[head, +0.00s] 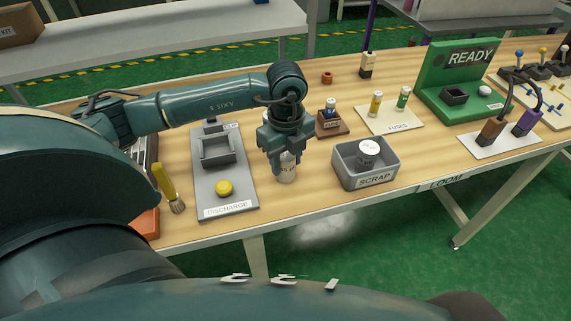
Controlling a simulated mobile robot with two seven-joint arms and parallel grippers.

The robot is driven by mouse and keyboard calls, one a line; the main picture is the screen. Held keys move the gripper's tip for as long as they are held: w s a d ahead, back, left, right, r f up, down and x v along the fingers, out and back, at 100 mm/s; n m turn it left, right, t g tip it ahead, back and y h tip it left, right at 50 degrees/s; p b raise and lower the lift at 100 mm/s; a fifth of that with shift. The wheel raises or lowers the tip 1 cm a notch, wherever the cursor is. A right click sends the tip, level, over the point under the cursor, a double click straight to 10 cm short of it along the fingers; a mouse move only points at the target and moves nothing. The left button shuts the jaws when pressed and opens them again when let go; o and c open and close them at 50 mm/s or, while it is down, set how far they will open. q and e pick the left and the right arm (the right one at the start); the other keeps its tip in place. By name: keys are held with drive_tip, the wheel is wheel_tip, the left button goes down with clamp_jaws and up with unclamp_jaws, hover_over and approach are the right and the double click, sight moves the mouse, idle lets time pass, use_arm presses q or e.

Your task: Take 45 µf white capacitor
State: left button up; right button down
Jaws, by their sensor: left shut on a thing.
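My left gripper (284,155) points down between the discharge pad and the scrap bin. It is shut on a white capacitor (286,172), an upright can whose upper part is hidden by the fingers. The print on its side is too small to read. The can is at or just above the wooden table; I cannot tell if it touches. Another capacitor (368,153), with a white top and a dark body, stands in the grey scrap bin (375,181). My right gripper is not in view.
A grey discharge board (208,178) with a yellow button lies left of the gripper, beside a yellow-handled brush (165,188). A brown fuse block (330,124), a fuses card (385,120) and a green READY fixture (450,80) stand behind and right. The table's front edge is close.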

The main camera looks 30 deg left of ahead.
use_arm(q)
drive_tip(key=c, duration=0.3)
drive_tip(key=shift+r, duration=0.15)
